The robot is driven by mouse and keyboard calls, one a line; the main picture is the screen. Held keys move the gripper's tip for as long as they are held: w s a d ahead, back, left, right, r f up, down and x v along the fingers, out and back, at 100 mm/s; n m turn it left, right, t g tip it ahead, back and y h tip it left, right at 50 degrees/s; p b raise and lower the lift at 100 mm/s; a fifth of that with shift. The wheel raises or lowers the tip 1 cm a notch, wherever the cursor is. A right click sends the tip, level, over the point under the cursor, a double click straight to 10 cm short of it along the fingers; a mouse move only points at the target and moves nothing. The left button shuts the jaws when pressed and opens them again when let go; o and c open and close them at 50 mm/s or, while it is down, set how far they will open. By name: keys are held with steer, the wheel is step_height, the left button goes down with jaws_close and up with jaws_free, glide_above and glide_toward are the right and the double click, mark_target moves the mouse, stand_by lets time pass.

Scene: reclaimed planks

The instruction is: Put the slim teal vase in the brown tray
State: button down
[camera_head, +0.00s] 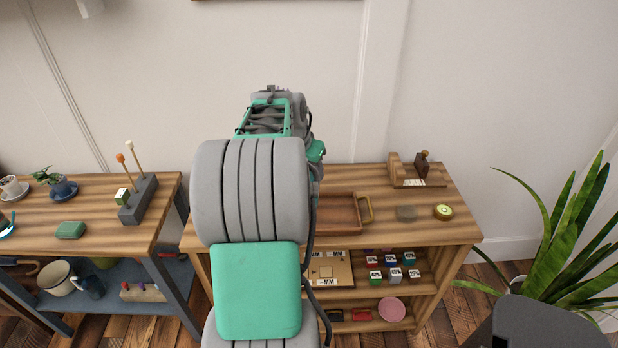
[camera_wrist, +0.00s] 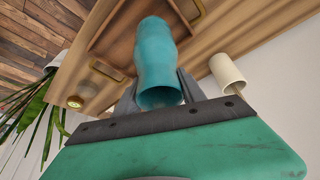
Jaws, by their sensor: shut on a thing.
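The slim teal vase (camera_wrist: 155,60) is between the fingers of my gripper (camera_wrist: 158,98) in the wrist view, with its open mouth toward the camera. My gripper is shut on it. The brown tray (camera_head: 338,214) lies on the right wooden shelf unit's top, with a brass handle at its right side. In the wrist view the tray (camera_wrist: 112,40) shows behind the vase, which covers part of it. I cannot tell how high the vase is above the tray. In the head view my arm hides the gripper, the vase and the tray's left part.
A cream cup-like vessel (camera_wrist: 228,72) stands close beside my gripper in the wrist view. A potted plant (camera_head: 560,240) stands far right.

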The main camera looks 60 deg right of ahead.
steer(key=shift+w+d+f, duration=0.1)
steer(key=shift+d+f, duration=0.05)
steer(key=shift+f, duration=0.85)
steer(key=shift+d+f, duration=0.1)
steer(key=shift+f, duration=0.85)
steer(key=c, duration=0.7)
jaws_free()
